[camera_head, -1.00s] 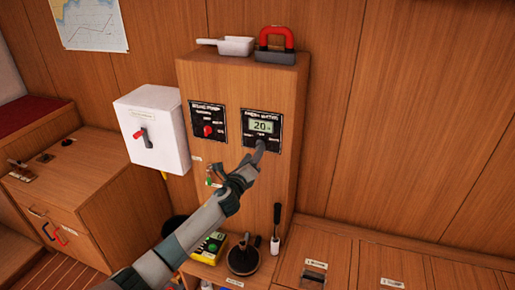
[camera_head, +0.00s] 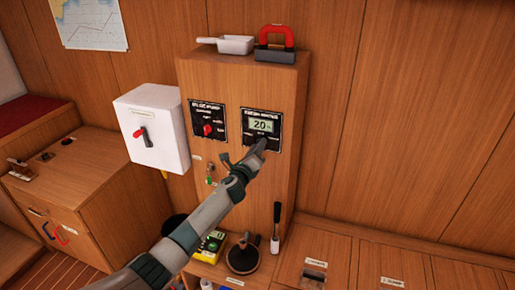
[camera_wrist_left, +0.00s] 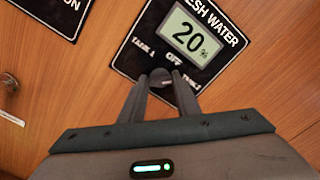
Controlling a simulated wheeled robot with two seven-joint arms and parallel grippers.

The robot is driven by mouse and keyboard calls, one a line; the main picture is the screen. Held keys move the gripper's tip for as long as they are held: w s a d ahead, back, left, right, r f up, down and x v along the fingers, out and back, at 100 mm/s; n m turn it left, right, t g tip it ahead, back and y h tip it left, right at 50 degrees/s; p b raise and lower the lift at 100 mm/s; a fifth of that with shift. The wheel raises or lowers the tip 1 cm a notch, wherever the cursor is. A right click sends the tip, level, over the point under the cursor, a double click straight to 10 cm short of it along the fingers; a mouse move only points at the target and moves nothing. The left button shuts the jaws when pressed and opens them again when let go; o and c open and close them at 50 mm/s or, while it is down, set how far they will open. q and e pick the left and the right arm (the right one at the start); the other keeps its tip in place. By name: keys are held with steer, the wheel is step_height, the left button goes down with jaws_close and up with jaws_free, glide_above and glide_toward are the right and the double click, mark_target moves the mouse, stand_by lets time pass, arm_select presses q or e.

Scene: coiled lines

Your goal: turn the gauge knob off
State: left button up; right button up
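The fresh water gauge panel (camera_head: 262,126) is a black plate on the wooden cabinet, with a display reading 20 %. In the left wrist view, the panel (camera_wrist_left: 222,18) is tilted and shows the labels TANK 1, OFF and TANK 2 below the display. The dark gauge knob (camera_wrist_left: 160,77) sits between the fingertips of my left gripper (camera_wrist_left: 161,83), which appear closed on its sides. Its pointer direction is hidden. In the head view my left gripper (camera_head: 258,148) covers the knob. My right gripper is not in view.
A second black panel with a red knob (camera_head: 208,130) is to the left. A white box with a red-handled switch (camera_head: 142,133) is farther left. A scoop (camera_head: 234,45) and a red-handled block (camera_head: 276,44) lie on top.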

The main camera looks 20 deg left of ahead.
arm_select(q)
steer(key=shift+n, duration=0.3)
steer(key=shift+f+n+b, duration=0.1)
steer(key=shift+n+b, duration=0.7)
steer(key=shift+n, duration=3.3)
steer(key=o, duration=1)
steer(key=shift+o, duration=0.2)
steer(key=shift+s, duration=0.2)
steer(key=s+b, duration=0.2)
steer(key=s, duration=1.5)
steer(key=shift+a+b, duration=0.3)
steer(key=shift+b, duration=0.1)
